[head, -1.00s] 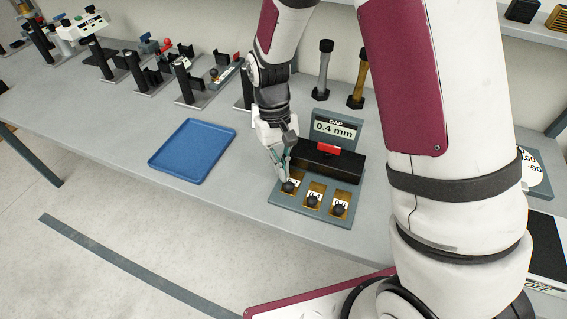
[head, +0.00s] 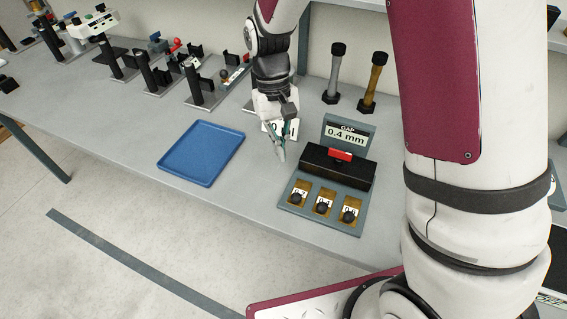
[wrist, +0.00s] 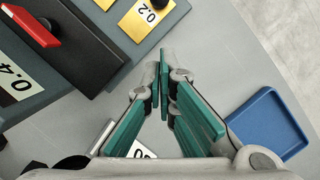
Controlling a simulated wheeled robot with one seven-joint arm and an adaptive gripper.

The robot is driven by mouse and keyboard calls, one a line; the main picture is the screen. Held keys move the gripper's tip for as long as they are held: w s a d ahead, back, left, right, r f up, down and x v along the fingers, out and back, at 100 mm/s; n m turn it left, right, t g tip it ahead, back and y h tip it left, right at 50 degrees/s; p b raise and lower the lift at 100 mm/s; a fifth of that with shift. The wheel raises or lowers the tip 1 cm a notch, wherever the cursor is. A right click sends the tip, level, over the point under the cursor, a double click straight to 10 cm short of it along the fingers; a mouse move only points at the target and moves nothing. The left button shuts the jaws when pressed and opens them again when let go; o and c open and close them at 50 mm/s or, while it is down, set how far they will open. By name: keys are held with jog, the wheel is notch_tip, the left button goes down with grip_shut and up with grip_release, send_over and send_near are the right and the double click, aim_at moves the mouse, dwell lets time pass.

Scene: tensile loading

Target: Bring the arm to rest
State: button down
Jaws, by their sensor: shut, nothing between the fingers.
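My gripper (head: 281,156) is shut and empty, with its fingertips pointing down above the bench between the blue tray and the gap gauge. In the wrist view its green-padded fingers (wrist: 163,85) meet at the tips. The arm bends down to it from the top of the head view, and a large white and maroon part of my arm hides the right side of the bench.
The gap gauge (head: 357,185) reads 0.4 mm and has a black block, a red piece and several knobbed brass pieces in front. A blue tray (head: 164,165) lies left of it, empty. Two bolt-like posts (head: 336,75) stand behind. Fixtures line the back left.

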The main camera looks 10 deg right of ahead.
jog(key=shift+v, duration=2.65)
jog(key=s+d+r+t, duration=0.4)
jog(key=s+d+r, duration=0.2)
jog(key=s+r, duration=0.45)
jog(key=s+d+r+m+t, duration=0.1)
jog(key=s+d+r+t, duration=0.2)
jog(key=s, duration=0.6)
jog(key=shift+s+d+r+m+t+y, duration=0.3)
jog(key=shift+d+r+m+t, duration=0.1)
jog(key=shift+r, duration=0.1)
